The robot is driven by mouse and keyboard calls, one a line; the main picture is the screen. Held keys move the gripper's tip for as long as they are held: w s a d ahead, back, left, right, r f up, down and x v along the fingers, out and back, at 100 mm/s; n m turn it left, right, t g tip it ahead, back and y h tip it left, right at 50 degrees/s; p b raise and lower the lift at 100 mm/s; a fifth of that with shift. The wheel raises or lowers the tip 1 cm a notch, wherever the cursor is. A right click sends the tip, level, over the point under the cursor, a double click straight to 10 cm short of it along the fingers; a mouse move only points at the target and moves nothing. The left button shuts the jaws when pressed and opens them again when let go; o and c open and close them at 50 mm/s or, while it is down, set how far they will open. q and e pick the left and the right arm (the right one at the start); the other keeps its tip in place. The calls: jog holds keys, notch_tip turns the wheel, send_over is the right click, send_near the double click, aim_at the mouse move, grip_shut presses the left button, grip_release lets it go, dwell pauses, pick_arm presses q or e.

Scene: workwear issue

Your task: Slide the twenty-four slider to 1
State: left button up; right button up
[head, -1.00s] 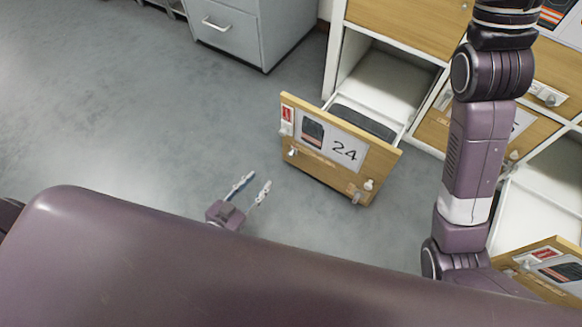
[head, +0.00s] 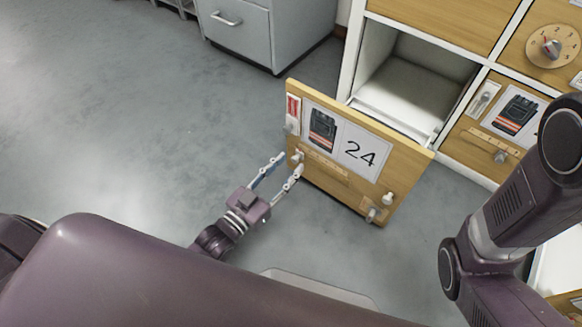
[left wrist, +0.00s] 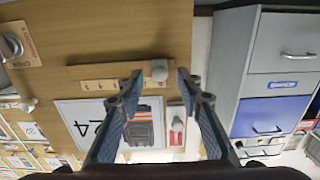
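The open drawer front marked 24 (head: 408,170) stands in the middle of the head view. The twenty-four slider's pale knob (head: 297,156) is at the left end of its wooden strip (head: 330,167), under the label. In the left wrist view, which is upside down, the knob (left wrist: 160,70) is at the right end of the strip. My left gripper (head: 288,164) is open, its fingertips close to the knob. In the left wrist view the knob appears between the two fingertips; contact cannot be told. My right gripper is out of view.
A red-and-white tag (head: 293,110) is at the front's left edge, and a second fitting (head: 375,212) at its lower right. A dial (head: 552,47) and another slider drawer (head: 490,150) are at the right. A grey cabinet (head: 270,35) stands behind. Floor at the left is free.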

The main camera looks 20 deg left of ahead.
pick_arm(q)
jog(key=shift+x, duration=0.95)
jog(key=shift+c, duration=0.6)
grip_shut()
